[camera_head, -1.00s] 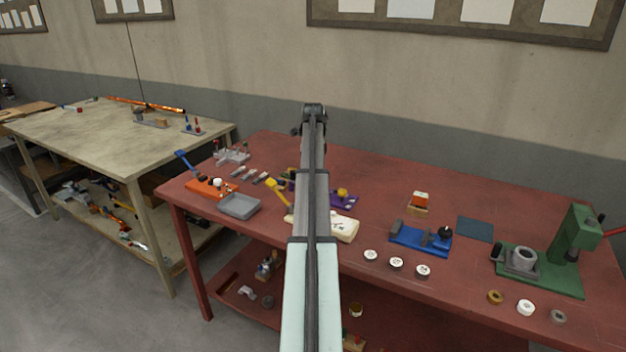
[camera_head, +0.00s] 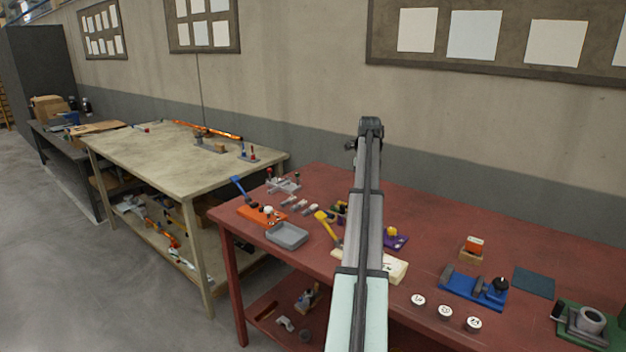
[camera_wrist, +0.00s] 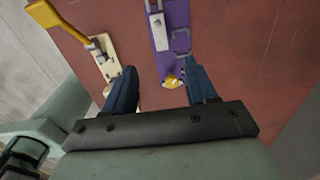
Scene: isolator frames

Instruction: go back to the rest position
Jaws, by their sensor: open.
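My gripper (camera_wrist: 160,68) is open in the wrist view, its two blue fingers apart with nothing held between them. Beyond the fingers is a purple fixture (camera_wrist: 176,40) with a yellow knob (camera_wrist: 172,82). A cream fixture (camera_wrist: 110,66) with a yellow handle (camera_wrist: 62,20) shows at the upper left of that view. In the head view my arm reaches up over the red bench (camera_head: 430,220), and the gripper's fingers cannot be made out there. The purple fixture (camera_head: 399,243) shows just right of the arm, with the cream fixture (camera_head: 396,270) partly hidden behind it.
The bench also holds a grey tray (camera_head: 287,235), an orange fixture (camera_head: 258,215), a blue fixture (camera_head: 470,288), white round parts (camera_head: 445,312) and a green press base (camera_head: 590,335). A beige table (camera_head: 160,155) stands to the left. Open floor (camera_head: 90,290) lies at the lower left.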

